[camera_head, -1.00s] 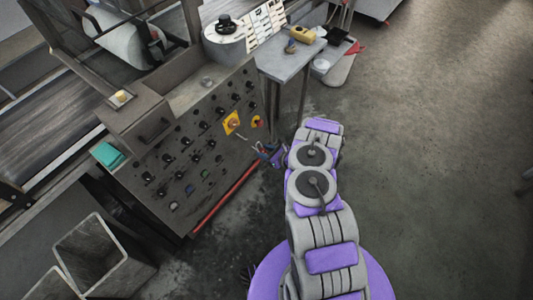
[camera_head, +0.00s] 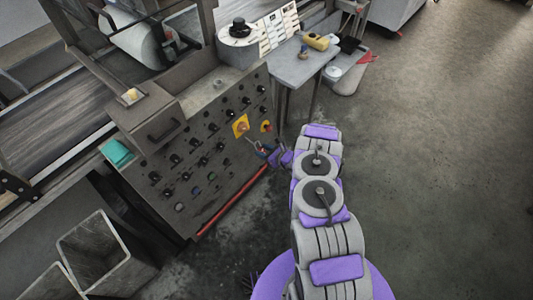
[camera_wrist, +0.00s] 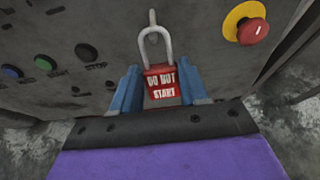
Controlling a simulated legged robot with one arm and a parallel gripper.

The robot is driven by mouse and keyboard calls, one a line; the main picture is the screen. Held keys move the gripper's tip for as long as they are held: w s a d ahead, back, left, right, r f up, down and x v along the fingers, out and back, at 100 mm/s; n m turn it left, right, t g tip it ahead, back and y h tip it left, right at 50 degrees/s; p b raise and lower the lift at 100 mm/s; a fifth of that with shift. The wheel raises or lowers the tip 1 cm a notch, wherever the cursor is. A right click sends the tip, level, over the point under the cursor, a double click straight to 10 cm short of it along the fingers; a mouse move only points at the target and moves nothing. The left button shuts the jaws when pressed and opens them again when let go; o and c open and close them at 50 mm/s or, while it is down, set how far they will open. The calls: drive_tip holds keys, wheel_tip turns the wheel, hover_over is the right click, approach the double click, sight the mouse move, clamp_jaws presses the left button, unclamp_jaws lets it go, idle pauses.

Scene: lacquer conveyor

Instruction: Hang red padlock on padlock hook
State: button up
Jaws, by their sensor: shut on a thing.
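The red padlock (camera_wrist: 161,88) with white "DO NOT START" lettering and a grey shackle shows in the wrist view. My gripper (camera_wrist: 160,76) is shut on its red body, one blue finger on each side. The shackle points up toward the panel. The padlock hook (camera_wrist: 152,17) is a small metal piece on the panel, right at the top of the shackle. I cannot tell whether the shackle is around the hook or only in front of it. In the head view my gripper (camera_head: 270,153) is close to the panel's lower right part, and the padlock is too small to make out.
The grey control panel (camera_head: 218,190) carries several black knobs and buttons. A red emergency button (camera_wrist: 252,31) on a yellow base is right of the hook. A side table (camera_head: 298,68) stands behind. A red bar (camera_head: 232,203) runs along the panel's lower edge. Open floor lies right.

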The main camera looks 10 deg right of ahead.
drive_tip(key=shift+w+a+f+b, duration=0.1)
drive_tip(key=shift+w+a+b, duration=0.25)
drive_tip(key=shift+w+a, duration=0.5)
drive_tip(key=shift+w+a+f, duration=0.25)
drive_tip(key=shift+w+f, duration=0.3)
drive_tip(key=shift+w, duration=0.1)
drive_tip(key=o, duration=1.3)
drive_tip(key=shift+p+v, duration=2.45)
drive_tip(key=shift+v, duration=6.25)
